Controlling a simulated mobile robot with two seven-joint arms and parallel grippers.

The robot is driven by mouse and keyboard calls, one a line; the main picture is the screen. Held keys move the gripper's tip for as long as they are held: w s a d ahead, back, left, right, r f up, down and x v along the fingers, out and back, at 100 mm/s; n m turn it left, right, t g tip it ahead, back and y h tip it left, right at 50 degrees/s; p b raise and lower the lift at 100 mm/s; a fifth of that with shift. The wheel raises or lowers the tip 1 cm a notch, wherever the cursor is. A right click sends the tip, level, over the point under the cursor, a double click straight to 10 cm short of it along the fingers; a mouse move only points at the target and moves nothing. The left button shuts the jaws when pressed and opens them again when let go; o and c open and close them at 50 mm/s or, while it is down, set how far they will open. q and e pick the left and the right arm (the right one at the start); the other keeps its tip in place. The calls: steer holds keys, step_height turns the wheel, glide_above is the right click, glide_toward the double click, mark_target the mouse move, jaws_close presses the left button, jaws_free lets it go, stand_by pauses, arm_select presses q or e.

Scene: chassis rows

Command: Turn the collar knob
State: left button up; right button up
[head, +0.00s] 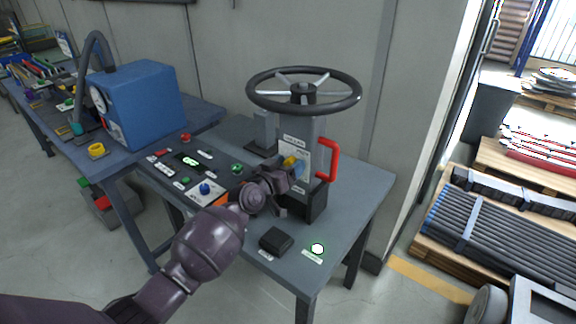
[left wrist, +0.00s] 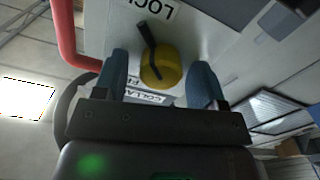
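The collar knob is a round yellow knob (left wrist: 161,70) with a black lever or pin across it, set on a pale labelled plate. In the head view, a bit of its yellow (head: 289,161) shows on the front of the grey handwheel column. My left gripper (head: 294,168) is at the column. In the left wrist view my left gripper (left wrist: 160,78) has its two blue fingers apart, one on each side of the knob. My right gripper is out of view.
A black handwheel (head: 304,90) tops the column. A red handle (head: 333,160) sticks out right of the plate. A control panel (head: 190,165) lies to the left, and a black block (head: 276,240) and a white-green button (head: 317,248) are on the bench's front.

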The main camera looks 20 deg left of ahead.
arm_select(q)
steer(key=c, duration=0.9)
steer(key=shift+o, duration=0.2)
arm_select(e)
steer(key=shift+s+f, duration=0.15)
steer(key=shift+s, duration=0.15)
